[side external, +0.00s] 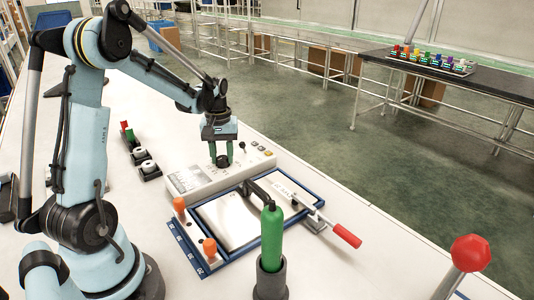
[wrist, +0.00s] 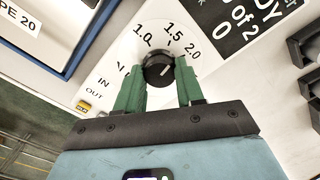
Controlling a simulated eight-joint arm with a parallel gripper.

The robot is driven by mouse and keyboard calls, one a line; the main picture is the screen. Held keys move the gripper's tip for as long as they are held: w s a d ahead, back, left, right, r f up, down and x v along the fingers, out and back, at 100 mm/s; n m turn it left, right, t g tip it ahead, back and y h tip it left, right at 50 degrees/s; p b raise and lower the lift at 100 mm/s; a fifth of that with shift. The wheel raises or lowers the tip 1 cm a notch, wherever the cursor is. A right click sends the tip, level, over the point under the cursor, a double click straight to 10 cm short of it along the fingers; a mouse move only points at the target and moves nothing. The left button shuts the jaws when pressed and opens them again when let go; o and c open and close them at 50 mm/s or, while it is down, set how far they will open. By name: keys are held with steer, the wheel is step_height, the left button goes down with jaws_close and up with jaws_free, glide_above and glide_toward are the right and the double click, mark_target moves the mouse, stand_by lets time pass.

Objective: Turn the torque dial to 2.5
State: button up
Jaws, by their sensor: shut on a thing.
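The torque dial (wrist: 157,70) is a round black knob on a white scale plate in the wrist view. The numbers 1.0, 1.5 and 2.0 show around its top and right; 2.5 is not visible. A small light mark shows on the dial, but I cannot read its setting. My gripper (wrist: 159,85) has its two green fingers on either side of the dial and is shut on it. In the side external view my gripper (side external: 221,150) points down at the dial (side external: 222,161) on the light control box (side external: 198,184); the fingers partly hide it.
In front of the box lies a blue-framed fixture (side external: 178,232) with orange knobs and a red-handled clamp (side external: 346,236). A green tool (side external: 271,238) stands in a dark holder. More buttons (side external: 254,144) sit right of the dial. A red ball-topped lever (side external: 470,252) stands front right.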

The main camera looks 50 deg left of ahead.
mark_target(222, 158)
steer(key=m, duration=1)
steer(key=shift+m, duration=2.3)
steer(key=shift+w, duration=0.1)
steer(key=o, duration=1)
steer(key=shift+o, duration=0.2)
steer(key=shift+r, duration=0.1)
step_height(222, 158, up, 12)
